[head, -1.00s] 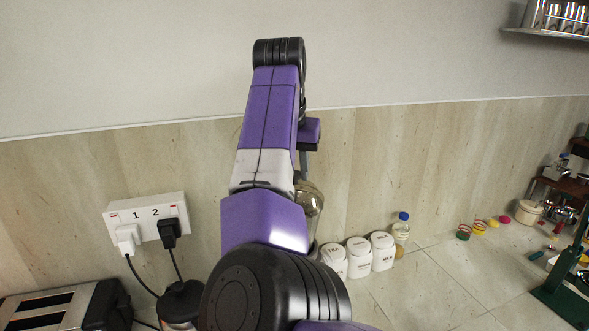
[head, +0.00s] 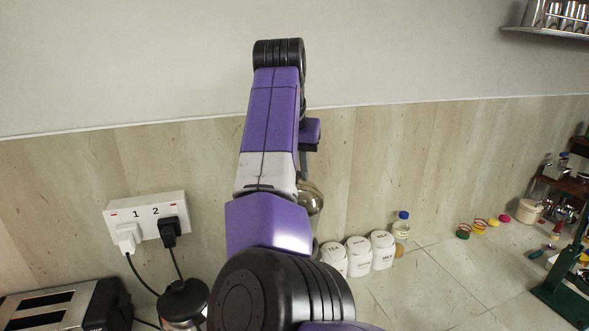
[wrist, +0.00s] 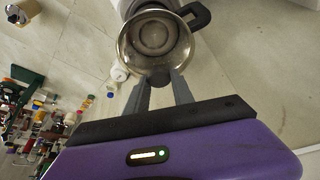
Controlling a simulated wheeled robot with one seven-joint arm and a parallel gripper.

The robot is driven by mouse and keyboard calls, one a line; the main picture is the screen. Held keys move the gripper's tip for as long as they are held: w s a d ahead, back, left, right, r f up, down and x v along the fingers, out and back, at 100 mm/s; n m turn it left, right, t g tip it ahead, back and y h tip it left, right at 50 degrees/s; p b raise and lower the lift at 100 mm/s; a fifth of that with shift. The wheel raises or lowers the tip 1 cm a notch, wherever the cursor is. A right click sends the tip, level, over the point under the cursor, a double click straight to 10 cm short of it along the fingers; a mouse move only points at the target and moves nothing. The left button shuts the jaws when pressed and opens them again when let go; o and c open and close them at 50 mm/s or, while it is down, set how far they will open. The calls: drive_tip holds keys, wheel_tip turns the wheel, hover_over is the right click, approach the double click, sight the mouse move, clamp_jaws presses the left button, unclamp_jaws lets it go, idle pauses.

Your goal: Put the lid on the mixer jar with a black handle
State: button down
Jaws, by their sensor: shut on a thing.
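In the wrist view my gripper (wrist: 160,79) is shut on the small dark knob of a round, see-through lid (wrist: 143,64) with a metallic-looking rim. Just past the lid, a black handle (wrist: 197,15) juts out at the upper right, belonging to the mixer jar under or behind it. In the head view the glassy dome of the lid (head: 312,198) shows just below my gripper (head: 304,165), right of my arm. My arm hides most of the jar there. I cannot tell whether lid and jar touch.
White canisters (head: 358,256) and a blue-capped bottle (head: 402,228) stand close to the right. A black-topped container (head: 184,302), a toaster (head: 60,308) and a wall socket (head: 146,217) with cords are left.

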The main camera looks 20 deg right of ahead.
drive_tip(key=c, duration=0.5)
unclamp_jaws()
drive_tip(key=shift+r, duration=3.5)
clamp_jaws()
